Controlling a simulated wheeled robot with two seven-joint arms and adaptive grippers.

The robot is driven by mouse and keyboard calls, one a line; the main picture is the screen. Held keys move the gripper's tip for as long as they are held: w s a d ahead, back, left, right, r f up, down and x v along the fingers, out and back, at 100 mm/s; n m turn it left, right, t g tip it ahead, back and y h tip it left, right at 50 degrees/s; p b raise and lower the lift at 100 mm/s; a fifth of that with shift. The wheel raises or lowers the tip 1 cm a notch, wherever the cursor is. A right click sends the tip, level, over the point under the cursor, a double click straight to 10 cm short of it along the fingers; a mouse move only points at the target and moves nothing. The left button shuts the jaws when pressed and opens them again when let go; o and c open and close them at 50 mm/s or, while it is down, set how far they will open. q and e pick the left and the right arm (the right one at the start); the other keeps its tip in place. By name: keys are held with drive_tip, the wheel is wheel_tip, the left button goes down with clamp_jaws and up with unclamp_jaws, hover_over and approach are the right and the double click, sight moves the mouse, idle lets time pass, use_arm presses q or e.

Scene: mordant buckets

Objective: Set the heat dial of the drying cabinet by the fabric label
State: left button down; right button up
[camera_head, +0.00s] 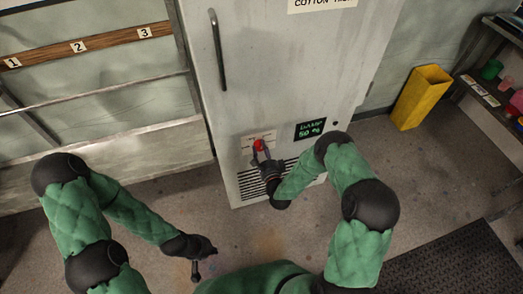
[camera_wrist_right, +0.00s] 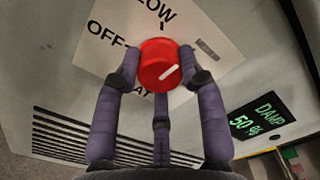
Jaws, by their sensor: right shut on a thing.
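The drying cabinet (camera_head: 270,70) is pale grey. Its red heat dial (camera_head: 259,145) sits low on the front, on a white plate (camera_wrist_right: 110,30) reading OFF and LOW, with other lettering partly hidden. My right gripper (camera_head: 262,150) is shut on the dial. In the right wrist view its fingers surround the red dial (camera_wrist_right: 158,62), which bears a short slanted white line. Which mark the line points to is unclear. A fabric label (camera_head: 322,3) at the top edge reads COTTON, the rest cut off. My left gripper (camera_head: 198,264) hangs low, away from the cabinet; its jaws are unclear.
A green display (camera_head: 310,129) right of the dial reads DAMP 50 %; it also shows in the wrist view (camera_wrist_right: 256,118). A vertical handle (camera_head: 217,50) is on the door. A yellow bin (camera_head: 420,97) and a shelf (camera_head: 490,95) with coloured pots stand right. A numbered wooden rail (camera_head: 100,43) is left.

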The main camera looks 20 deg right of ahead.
drive_tip(key=m, duration=0.5)
drive_tip(key=shift+m+b, duration=0.35)
drive_tip(key=shift+m, duration=0.05)
idle(0.4)
drive_tip(key=o, duration=1.1)
drive_tip(key=shift+o, duration=0.2)
drive_tip(key=s, duration=1.2)
drive_tip(key=shift+d, duration=0.2)
